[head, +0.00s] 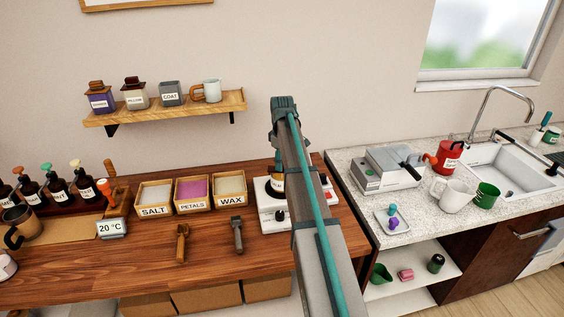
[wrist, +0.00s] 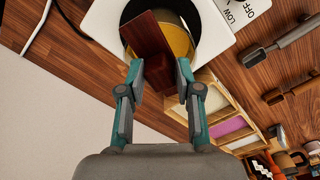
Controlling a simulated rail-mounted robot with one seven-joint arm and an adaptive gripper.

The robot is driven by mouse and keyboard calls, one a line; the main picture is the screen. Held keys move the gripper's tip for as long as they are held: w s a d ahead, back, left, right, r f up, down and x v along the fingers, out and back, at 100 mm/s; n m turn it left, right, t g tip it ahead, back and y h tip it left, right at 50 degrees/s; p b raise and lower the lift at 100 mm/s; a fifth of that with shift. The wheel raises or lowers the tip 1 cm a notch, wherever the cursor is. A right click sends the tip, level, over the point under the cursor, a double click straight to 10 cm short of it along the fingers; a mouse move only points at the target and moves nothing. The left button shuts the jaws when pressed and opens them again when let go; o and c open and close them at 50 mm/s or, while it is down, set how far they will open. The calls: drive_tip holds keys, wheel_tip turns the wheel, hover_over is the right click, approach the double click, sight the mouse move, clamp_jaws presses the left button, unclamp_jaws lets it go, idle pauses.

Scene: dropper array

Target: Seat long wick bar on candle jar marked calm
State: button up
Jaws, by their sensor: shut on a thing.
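A dark brown bar (wrist: 150,48), which looks like the long wick bar, is between the fingertips of my gripper (wrist: 159,78) in the wrist view. My gripper is shut on it. Behind the bar, a round yellow surface (wrist: 181,38) lies within a dark ring on a white hot plate (wrist: 103,20). It may be the top of the candle jar; no "calm" label can be read. I cannot tell whether the bar touches it.
Salt (head: 154,211), petals (head: 191,206) and wax (head: 229,203) boxes stand left of the hot plate. Two handled tools (head: 182,243) (head: 237,234) lie in front of them. Labelled bottles stand farther left. A shelf (head: 165,109) with jars hangs above. A sink counter is right.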

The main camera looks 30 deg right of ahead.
drive_tip(key=o, duration=1.1)
drive_tip(key=shift+o, duration=0.2)
